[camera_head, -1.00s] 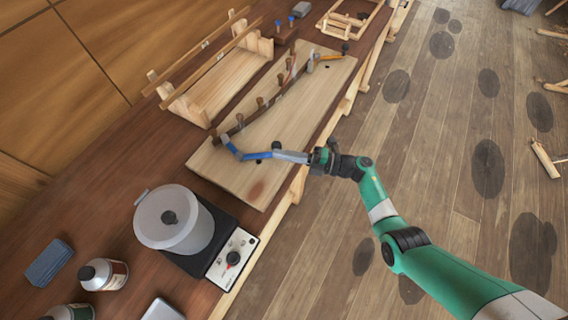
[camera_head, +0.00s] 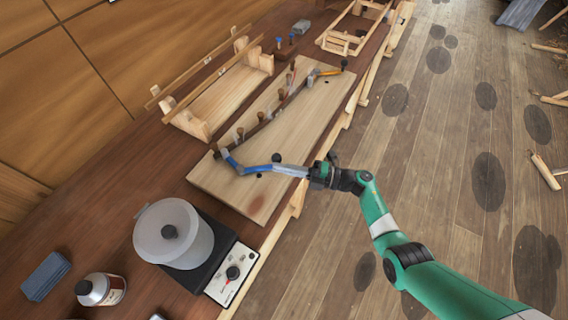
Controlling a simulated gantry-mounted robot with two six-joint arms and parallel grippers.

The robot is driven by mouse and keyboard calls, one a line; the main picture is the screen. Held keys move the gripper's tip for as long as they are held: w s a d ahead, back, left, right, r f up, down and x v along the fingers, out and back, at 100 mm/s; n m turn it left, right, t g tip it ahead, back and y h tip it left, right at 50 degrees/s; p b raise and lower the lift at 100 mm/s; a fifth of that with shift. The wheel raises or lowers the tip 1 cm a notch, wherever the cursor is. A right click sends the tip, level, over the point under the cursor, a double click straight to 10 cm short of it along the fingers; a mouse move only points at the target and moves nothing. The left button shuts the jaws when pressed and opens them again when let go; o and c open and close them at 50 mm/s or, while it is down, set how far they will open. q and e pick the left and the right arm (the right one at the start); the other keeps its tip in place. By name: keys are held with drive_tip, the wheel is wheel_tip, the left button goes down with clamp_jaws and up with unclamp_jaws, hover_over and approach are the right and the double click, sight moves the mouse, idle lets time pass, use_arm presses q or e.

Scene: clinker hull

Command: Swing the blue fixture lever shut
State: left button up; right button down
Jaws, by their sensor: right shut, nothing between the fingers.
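The blue fixture lever (camera_head: 257,169) lies over the near end of a pale wooden board (camera_head: 250,203), with a bend at its left end by the pegs. A curved dark strip (camera_head: 258,129) runs along a row of several brown pegs on the board. A lever with an orange part (camera_head: 329,73) is at the board's far end. My right gripper (camera_head: 310,173) is at the right end of the blue lever, over the board's right edge. It is shut with nothing between its fingers; whether it touches the lever I cannot tell. My left gripper is not in view.
A pot (camera_head: 173,232) stands on a hot plate with a control box (camera_head: 232,274) at the near end of the bench. A wooden rack (camera_head: 222,98) stands behind the board.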

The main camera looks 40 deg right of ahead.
drive_tip(key=shift+s+a+r+p, duration=0.6)
drive_tip(key=shift+s+a+p, duration=0.1)
drive_tip(key=shift+s+a, duration=0.15)
drive_tip(key=shift+s+d+f+b, duration=0.4)
drive_tip(key=shift+s+f, duration=0.15)
drive_tip(key=shift+s, duration=0.2)
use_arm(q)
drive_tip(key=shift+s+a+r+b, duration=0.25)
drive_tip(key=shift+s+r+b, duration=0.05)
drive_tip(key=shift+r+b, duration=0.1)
use_arm(e)
drive_tip(key=s+d, duration=0.3)
drive_tip(key=d, duration=0.4)
drive_tip(key=shift+s+d+f, duration=0.15)
drive_tip(key=shift+s+d, duration=0.05)
drive_tip(key=shift+s, duration=0.2)
